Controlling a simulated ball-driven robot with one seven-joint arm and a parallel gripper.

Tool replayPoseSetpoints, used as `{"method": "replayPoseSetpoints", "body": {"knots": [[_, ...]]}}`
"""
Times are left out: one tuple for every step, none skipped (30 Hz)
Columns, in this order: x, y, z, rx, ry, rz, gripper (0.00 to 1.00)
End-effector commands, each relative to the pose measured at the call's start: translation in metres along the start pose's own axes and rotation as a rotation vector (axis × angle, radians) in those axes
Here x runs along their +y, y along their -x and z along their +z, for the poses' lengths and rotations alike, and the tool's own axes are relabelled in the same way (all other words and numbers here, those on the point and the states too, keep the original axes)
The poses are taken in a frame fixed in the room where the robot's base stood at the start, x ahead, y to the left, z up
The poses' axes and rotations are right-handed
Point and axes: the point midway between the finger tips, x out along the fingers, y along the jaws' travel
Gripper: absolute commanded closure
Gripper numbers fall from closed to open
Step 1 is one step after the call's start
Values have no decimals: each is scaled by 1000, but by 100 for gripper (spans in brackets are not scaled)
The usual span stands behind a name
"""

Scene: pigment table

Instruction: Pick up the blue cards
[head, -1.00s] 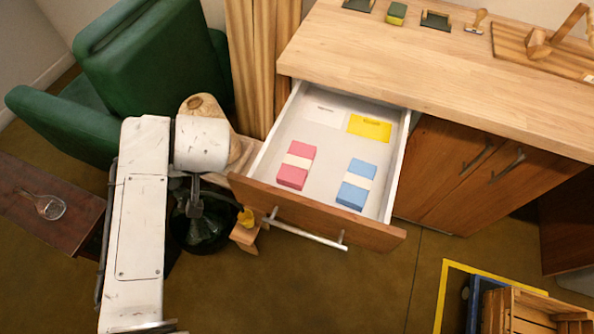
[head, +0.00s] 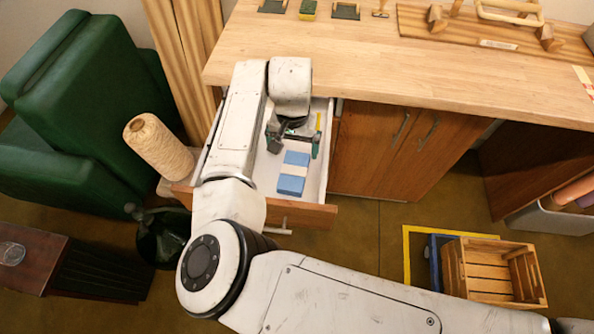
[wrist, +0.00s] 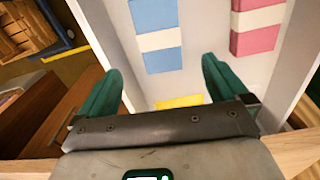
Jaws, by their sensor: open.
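The blue cards (head: 291,184), a stack with a white band around its middle, lie in the open drawer (head: 318,184) near its front. In the wrist view the blue cards (wrist: 155,15) are at the top centre, beyond my fingertips. My gripper (head: 292,145) is over the drawer, behind the blue cards in the head view, with nothing between its fingers. In the wrist view its two green fingers (wrist: 165,75) are spread apart. The pink cards (wrist: 257,30), also banded in white, lie beside the blue ones; my arm hides them in the head view.
A yellow card (wrist: 180,101) lies on the drawer floor, partly hidden by my gripper. The wooden counter (head: 400,55) is above and behind the drawer. A cone of twine (head: 160,148) stands at the drawer's left. A wooden crate (head: 497,290) is on the floor at right.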

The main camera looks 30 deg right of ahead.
Motion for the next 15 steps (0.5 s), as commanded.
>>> {"method": "replayPoseSetpoints", "body": {"knots": [[-1, -8, 1, -1, 5, 0, 0], [-1, -12, 1, -1, 5, 1, 0], [0, -19, 2, -2, 5, 2, 0], [0, -24, 2, -2, 5, 2, 0], [-1, -28, 2, -1, 6, 1, 0], [-1, -34, 1, 0, 6, 0, 0], [-1, -38, 2, -1, 6, 0, 0], [-1, -41, 2, 0, 6, 1, 0], [-1, -45, 1, 1, 6, 0, 0], [-1, -47, 1, 1, 6, -1, 0], [-2, -49, 2, 1, 6, -1, 0], [-2, -51, 2, 1, 6, -2, 0], [-2, -52, 2, 1, 7, -2, 0], [-2, -54, 2, 1, 7, -2, 0], [-1, -57, 3, 1, 7, -2, 0]]}}
